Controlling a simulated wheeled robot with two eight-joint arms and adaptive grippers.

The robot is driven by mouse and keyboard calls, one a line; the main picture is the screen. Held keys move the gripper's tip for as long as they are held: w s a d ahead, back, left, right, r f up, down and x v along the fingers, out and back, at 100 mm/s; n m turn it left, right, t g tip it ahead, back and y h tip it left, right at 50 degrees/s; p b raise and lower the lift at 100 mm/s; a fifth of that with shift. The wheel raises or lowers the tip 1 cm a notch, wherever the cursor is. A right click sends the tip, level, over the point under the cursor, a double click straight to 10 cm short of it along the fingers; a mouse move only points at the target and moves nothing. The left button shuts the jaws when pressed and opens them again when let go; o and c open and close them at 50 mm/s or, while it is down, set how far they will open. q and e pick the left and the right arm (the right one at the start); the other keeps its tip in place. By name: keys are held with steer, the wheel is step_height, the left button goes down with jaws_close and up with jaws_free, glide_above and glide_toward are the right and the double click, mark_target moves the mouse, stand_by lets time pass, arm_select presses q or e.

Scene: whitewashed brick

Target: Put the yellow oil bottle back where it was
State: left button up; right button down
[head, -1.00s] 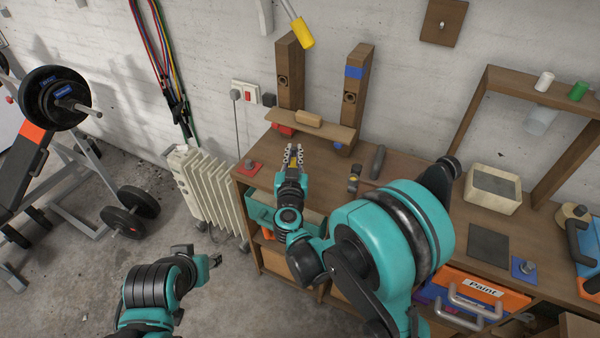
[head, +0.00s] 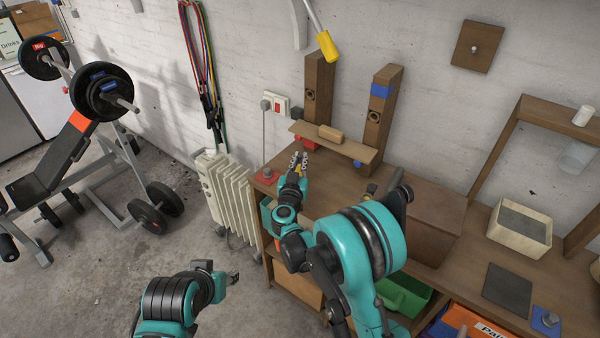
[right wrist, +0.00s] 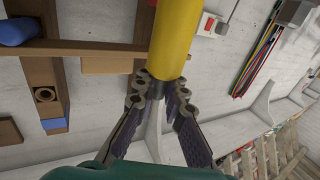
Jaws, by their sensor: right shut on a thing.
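The yellow oil bottle fills the top middle of the right wrist view (right wrist: 175,35) as a plain yellow cylinder with a dark end. My right gripper (right wrist: 160,90) is shut on it at that dark end. In the head view my right gripper (head: 300,162) is above the left part of the workbench (head: 335,195), in front of the two wooden posts. Only a bit of yellow shows between its fingers there; the rest of the bottle is hidden. My left gripper (head: 232,279) is low at the left, over the floor, away from the bench; its jaws are too small to read.
A red pad with a grey knob (head: 265,174) lies at the bench's left end. A low wooden shelf (head: 340,147) crosses the posts (head: 380,115). A yellow-handled tool (head: 327,46) hangs above. A white radiator (head: 230,195) stands left of the bench. A brown box (head: 430,220) stands right.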

step_height(320, 180, down, 4)
steer(key=shift+f+b, duration=0.1)
steer(key=shift+b, duration=0.75)
steer(key=c, duration=1.6)
jaws_free()
